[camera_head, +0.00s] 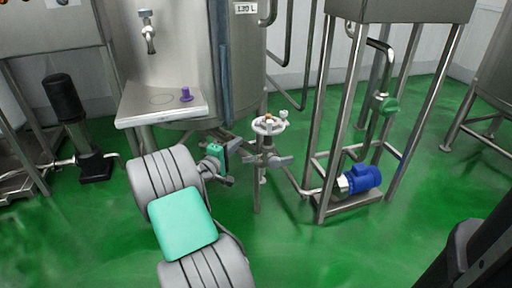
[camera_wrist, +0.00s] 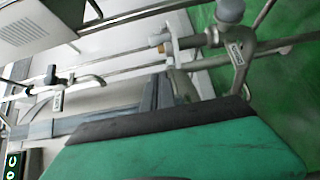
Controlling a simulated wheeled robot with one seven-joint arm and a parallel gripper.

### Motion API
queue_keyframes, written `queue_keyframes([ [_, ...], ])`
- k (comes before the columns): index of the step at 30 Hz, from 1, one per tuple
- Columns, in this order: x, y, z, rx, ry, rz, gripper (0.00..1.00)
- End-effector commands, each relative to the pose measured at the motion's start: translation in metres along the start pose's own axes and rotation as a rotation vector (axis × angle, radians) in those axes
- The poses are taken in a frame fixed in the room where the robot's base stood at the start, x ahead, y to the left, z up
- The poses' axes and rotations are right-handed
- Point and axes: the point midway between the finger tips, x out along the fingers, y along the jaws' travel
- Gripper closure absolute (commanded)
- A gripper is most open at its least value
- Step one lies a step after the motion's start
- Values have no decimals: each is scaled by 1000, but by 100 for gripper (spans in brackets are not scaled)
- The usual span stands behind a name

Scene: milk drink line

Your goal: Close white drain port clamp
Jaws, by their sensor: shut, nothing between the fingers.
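A white ring-shaped fitting with an orange spot (camera_head: 268,124) sits on top of the steel drain valve (camera_head: 266,158), in front of the tank; I take it for the white drain port clamp. In the wrist view, a white piece with a brass-coloured part (camera_wrist: 174,46) sits on the pipework just beyond my fingers. My gripper (camera_head: 232,162) is shut and empty, just left of the valve and lower than the white ring. It also shows in the wrist view (camera_wrist: 170,88), its grey fingers pointing at the pipes. I cannot tell whether the fingers touch anything, or the clamp's exact state.
The steel tank (camera_head: 180,60) with a small shelf (camera_head: 160,104) stands behind my arm; a purple item (camera_head: 186,94) rests on the shelf. A steel frame with a blue pump (camera_head: 362,180) stands to the right. Green floor (camera_head: 330,255) is clear in front.

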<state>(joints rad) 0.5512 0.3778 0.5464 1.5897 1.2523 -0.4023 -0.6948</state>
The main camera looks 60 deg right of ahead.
Motion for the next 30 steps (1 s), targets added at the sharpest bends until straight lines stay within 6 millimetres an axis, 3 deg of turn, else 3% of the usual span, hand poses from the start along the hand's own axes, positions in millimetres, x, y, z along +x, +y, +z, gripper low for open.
queue_keyframes([
  [5,22,2,1,-2,-3,7,100],
  [16,102,1,1,1,-3,6,100],
  [22,122,3,23,2,0,5,100],
  [30,127,4,28,0,2,3,100],
])
